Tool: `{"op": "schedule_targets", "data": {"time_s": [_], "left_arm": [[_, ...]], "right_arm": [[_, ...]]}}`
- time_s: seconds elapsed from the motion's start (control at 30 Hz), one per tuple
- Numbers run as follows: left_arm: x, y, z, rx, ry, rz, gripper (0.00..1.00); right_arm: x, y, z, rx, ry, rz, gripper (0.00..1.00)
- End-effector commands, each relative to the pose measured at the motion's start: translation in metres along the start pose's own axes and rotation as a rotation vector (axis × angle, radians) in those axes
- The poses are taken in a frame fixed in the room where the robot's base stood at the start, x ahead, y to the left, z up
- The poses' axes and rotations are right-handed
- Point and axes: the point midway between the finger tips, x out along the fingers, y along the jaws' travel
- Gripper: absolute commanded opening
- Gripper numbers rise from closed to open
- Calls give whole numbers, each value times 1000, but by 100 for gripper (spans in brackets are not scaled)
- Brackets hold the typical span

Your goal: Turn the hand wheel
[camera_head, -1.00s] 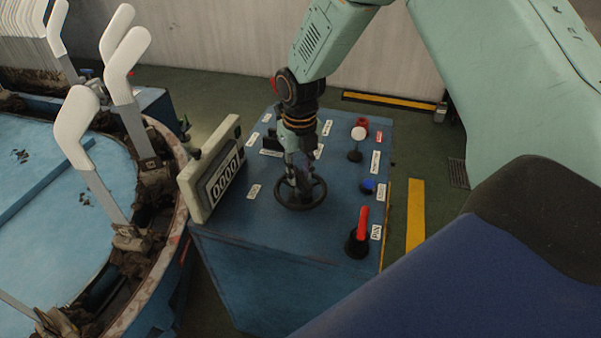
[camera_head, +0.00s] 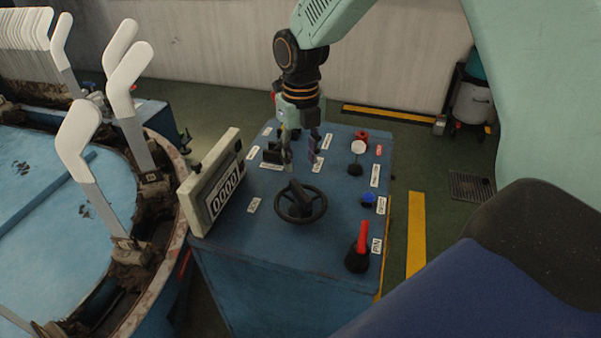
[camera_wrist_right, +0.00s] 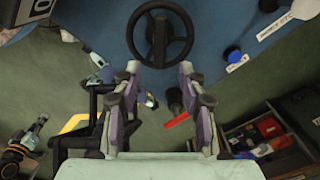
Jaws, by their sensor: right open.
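The hand wheel (camera_head: 300,203) is a black spoked wheel with a dark grip block across its middle, lying on top of the blue control box (camera_head: 262,275). My right gripper (camera_head: 300,160) is open and empty, above and behind the wheel in the head view. In the right wrist view the hand wheel (camera_wrist_right: 160,35) shows whole at the top, beyond the two spread fingertips (camera_wrist_right: 160,70) and apart from them. My left gripper is not in view.
The box carries a counter display (camera_head: 215,183), a red-handled switch (camera_head: 359,248), a blue button (camera_head: 368,199) and a white-knobbed lever (camera_head: 357,155). At left, a round blue machine (camera_head: 60,220) bears upright white sock forms (camera_head: 78,135).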

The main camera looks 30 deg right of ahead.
Motion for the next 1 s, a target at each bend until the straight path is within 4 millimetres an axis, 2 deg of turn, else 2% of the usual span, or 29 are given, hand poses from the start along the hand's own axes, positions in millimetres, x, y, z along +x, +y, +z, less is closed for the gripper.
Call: {"op": "schedule_targets", "data": {"time_s": [0.1, 0.3, 0.67, 1.0], "left_arm": [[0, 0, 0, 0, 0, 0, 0], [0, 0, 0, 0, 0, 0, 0], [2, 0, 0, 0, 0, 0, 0], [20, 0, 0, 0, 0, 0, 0]], "right_arm": [[-17, 0, 1, 0, -3, 1, 42], [-28, 0, 0, 0, -1, 0, 42], [-27, 0, 0, 0, -2, 0, 42], [-19, 4, 4, -15, -21, -18, 42]]}}
